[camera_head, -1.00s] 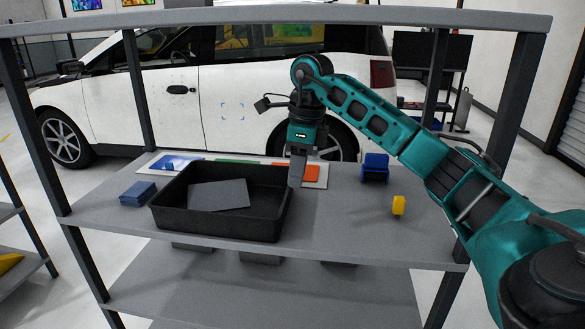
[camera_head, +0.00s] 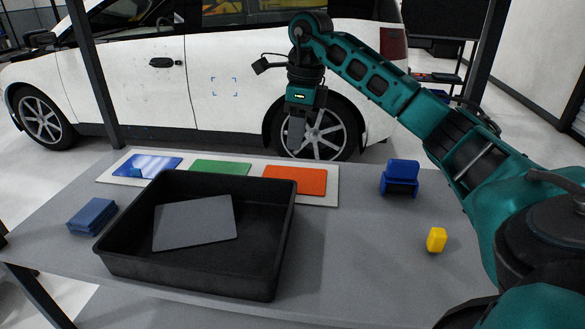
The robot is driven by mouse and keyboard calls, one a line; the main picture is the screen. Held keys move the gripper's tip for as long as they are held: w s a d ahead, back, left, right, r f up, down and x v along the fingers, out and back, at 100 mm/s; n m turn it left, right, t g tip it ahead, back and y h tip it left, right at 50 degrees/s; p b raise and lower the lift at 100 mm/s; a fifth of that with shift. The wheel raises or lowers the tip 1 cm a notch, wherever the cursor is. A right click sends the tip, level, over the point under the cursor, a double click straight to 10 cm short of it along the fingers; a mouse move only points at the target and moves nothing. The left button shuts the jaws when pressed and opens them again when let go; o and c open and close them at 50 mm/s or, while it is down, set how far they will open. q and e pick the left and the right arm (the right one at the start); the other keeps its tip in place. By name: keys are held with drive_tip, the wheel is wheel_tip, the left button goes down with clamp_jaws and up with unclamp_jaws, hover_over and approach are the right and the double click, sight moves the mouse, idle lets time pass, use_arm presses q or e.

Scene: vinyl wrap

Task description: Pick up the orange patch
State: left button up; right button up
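The orange patch (camera_head: 295,180) lies flat at the right end of a white board (camera_head: 334,193) at the back of the shelf. A green patch (camera_head: 219,167) and a blue patch (camera_head: 147,166) lie to its left on the same board. My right gripper (camera_head: 296,140) points down, raised above and behind the orange patch in the picture, apart from it. It appears to hold nothing. Its fingers are seen edge-on, so I cannot tell whether they are open. My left gripper is not in view.
A black tray (camera_head: 121,262) with a grey sheet (camera_head: 193,222) stands in front of the board. A blue block (camera_head: 92,216) lies left of it. A blue holder (camera_head: 400,177) and a yellow piece (camera_head: 436,239) stand on the right. A white car (camera_head: 225,90) is behind.

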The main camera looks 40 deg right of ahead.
sight(293, 175)
drive_tip(key=f, duration=0.2)
drive_tip(key=w+f, duration=0.1)
drive_tip(key=f, duration=0.4)
drive_tip(key=shift+w+f+b, duration=0.15)
drive_tip(key=shift+w+b, duration=0.1)
drive_tip(key=shift+b, duration=0.1)
drive_tip(key=shift+w+f, duration=0.1)
drive_tip(key=shift+f, duration=2.6)
drive_tip(key=shift+c, duration=0.2)
clamp_jaws()
